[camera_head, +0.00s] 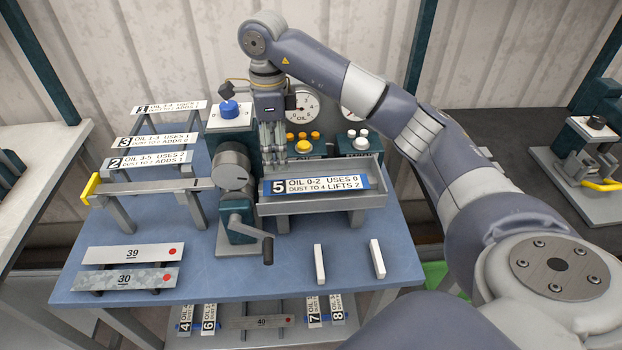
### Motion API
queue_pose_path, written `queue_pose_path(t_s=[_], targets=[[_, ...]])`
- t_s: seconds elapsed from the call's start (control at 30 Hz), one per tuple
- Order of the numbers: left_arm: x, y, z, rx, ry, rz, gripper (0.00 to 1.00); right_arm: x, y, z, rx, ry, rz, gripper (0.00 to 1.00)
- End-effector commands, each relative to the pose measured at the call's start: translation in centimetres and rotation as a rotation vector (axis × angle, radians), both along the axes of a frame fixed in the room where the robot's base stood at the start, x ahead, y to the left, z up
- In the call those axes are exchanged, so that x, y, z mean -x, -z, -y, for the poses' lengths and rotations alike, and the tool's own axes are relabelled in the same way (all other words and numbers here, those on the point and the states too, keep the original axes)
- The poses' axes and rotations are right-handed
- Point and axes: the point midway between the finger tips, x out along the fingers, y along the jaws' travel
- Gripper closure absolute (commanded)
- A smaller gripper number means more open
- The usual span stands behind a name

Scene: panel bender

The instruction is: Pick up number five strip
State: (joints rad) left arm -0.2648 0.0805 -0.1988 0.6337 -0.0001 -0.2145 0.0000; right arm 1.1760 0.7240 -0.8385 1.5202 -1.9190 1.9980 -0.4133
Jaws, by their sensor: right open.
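The number five strip (318,186) has a white label with blue edges and a black 5. It lies in the grey trough (322,204) on the right side of the machine, face toward me. My right gripper (273,160) hangs from the arm that comes in from the right, fingers pointing down. It is open and empty, just above and behind the left end of the strip, near the trough's left back corner. Whether its tips touch anything cannot be told. My left gripper is not in view.
The machine's drum (232,166) and crank handle (267,248) stand left of the trough. Strips 1, 3 and 2 (150,160) rest on a rack at left. Plates 39 (132,254) and 30 (125,279) lie front left. Two white bars (320,264) stand front right. Button boxes and a gauge (302,108) are behind.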

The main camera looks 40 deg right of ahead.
Motion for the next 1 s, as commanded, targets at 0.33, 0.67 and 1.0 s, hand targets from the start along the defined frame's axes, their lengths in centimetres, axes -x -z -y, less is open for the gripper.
queue_pose_path(t_s=[0.33,0.67,1.0], targets=[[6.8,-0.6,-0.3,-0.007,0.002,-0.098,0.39,0.0,3.6,-0.1,-0.001,0.0,0.0,0.35],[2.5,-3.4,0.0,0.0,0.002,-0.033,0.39,0.1,7.5,-0.6,-0.002,0.001,-0.003,0.35],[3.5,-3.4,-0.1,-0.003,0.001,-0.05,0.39,0.1,8.7,-0.6,-0.002,-0.001,0.001,0.35]])
